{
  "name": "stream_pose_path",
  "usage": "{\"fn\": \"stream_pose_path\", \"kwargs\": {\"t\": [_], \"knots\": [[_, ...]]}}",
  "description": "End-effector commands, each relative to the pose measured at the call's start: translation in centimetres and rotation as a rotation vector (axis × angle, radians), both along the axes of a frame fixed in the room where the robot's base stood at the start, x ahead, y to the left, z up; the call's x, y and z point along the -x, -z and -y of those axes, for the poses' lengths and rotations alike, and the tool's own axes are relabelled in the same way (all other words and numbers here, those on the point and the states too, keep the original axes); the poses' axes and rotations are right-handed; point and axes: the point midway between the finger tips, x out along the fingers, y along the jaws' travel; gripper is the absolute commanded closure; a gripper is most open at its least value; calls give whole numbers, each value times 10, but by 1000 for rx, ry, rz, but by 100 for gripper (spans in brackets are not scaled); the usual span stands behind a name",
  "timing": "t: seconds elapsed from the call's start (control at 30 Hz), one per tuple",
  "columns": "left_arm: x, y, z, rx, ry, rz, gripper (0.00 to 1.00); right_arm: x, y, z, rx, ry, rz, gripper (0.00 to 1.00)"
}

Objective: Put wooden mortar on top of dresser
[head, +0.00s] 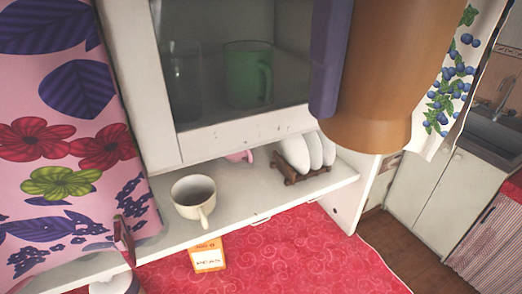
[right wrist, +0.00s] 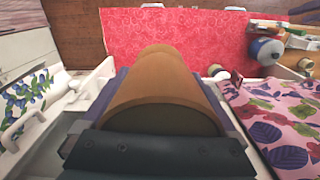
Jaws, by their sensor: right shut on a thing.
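The wooden mortar (head: 388,80) is a brown, smooth vessel with a flared end, large and close at the top right of the head view. My right gripper (head: 331,60) is shut on it; one purple finger shows along its left side. In the right wrist view the mortar (right wrist: 160,85) sits between both purple fingers. The white dresser (head: 165,85) stands behind it, with a glass door and a lower shelf. Its top is out of the head view. The mortar is held in the air in front of the dresser's right part. My left gripper is not seen.
On the dresser's shelf are a cream cup (head: 194,196) and a rack with white plates (head: 305,158). A green mug (head: 247,72) is behind the glass. An orange peas box (head: 208,256) is on the red cloth (head: 290,258). Floral fabric (head: 70,130) hangs left; a sink counter (head: 490,135) stands right.

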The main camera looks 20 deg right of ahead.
Motion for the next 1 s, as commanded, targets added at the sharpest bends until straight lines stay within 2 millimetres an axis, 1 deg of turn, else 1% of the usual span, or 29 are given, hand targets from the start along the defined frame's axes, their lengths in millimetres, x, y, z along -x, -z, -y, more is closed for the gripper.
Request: {"fn": "stream_pose_path", "kwargs": {"t": [0.03, 0.07, 0.1, 0.17, 0.2, 0.33, 0.43, 0.5, 0.57, 0.63, 0.73, 0.9, 1.0], "knots": [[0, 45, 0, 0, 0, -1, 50, -3, 44, 0, -1, 1, 1, 79], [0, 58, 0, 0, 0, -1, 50, -5, 56, 0, -1, 1, 1, 79], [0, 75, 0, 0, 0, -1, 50, -7, 72, 0, -1, 0, 1, 79], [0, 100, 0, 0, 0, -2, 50, -10, 96, 0, 0, 1, 1, 79], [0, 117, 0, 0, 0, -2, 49, -12, 112, 0, 0, 0, 0, 79], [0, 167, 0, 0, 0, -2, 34, -18, 162, 1, -1, -33, -2, 79], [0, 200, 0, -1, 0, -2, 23, -23, 195, 3, -2, -151, -3, 79], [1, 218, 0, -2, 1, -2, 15, -27, 214, 6, -3, -292, -3, 79], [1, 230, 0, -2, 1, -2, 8, -30, 229, 9, -3, -445, -2, 79], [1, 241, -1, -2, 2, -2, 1, -34, 242, 13, -3, -647, -1, 79], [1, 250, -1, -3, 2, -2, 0, -38, 255, 20, -2, -945, -1, 79], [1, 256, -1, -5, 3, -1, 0, -43, 268, 31, 4, -1431, -1, 79], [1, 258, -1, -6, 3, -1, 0, -44, 274, 37, 6, -1669, -3, 79]]}}
